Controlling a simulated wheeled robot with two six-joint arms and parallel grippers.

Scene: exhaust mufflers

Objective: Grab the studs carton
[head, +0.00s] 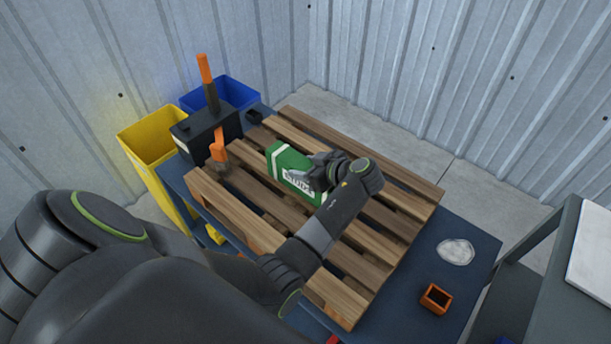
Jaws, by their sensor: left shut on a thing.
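The studs carton (279,160) is a green box with a white label, on or just above the slats of a wooden pallet (225,207); I cannot tell if it touches them. My left gripper (318,178) reaches over the pallet and is shut on the carton at its right part. The gripper and wrist hide the carton's right end and some of its label. My right gripper is not in the head view.
The pallet lies on a blue table (478,231). Orange-handled tools (218,150) and a black case (192,139) stand at the left, by yellow (150,137) and blue bins (236,91). An orange box (436,298) and a pale disc-like item (456,252) lie at the right.

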